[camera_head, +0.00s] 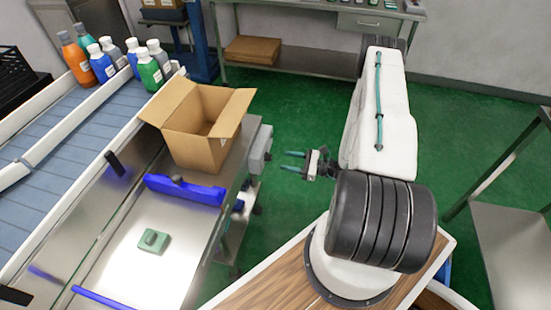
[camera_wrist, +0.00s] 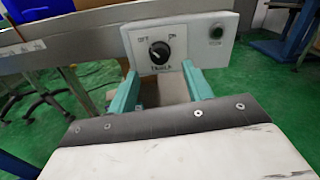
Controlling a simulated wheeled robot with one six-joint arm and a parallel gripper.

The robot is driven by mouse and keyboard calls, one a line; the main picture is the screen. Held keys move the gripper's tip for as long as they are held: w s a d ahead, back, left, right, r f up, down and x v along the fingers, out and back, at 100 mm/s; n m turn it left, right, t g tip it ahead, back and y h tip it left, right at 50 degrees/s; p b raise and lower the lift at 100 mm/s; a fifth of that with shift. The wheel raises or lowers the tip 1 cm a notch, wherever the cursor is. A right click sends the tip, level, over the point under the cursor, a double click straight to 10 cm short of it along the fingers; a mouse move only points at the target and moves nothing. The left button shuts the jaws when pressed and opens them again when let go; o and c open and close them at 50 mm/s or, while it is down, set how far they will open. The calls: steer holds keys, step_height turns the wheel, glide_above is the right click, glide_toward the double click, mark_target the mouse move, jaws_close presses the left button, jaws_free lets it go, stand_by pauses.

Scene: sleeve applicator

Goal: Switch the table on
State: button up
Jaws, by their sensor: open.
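A grey switch box (camera_head: 260,150) is fixed to the side of the metal table (camera_head: 150,240), facing my gripper. In the wrist view its light panel (camera_wrist: 205,48) carries a round black knob (camera_wrist: 159,53) between OFF on the left and ON on the right. The knob's pale mark seems to lean toward OFF, but it is small. A dark green round button or lamp (camera_wrist: 216,31) sits at the panel's right. My gripper (camera_head: 286,161) is open and empty, a short gap from the box. Its teal fingers (camera_wrist: 160,84) straddle the knob's line from below in the wrist view.
An open cardboard box (camera_head: 203,143) stands on the metal table, near a blue bar (camera_head: 185,190) and a small green piece (camera_head: 154,240). Several bottles (camera_head: 149,68) stand on the conveyor (camera_head: 60,140). Green floor is free around my gripper. A grey side table (camera_head: 515,240) stands at right.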

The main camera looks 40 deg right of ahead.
mark_target(271, 157)
steer(key=x, duration=0.5)
steer(key=shift+w+a, duration=0.25)
steer(key=c, duration=1)
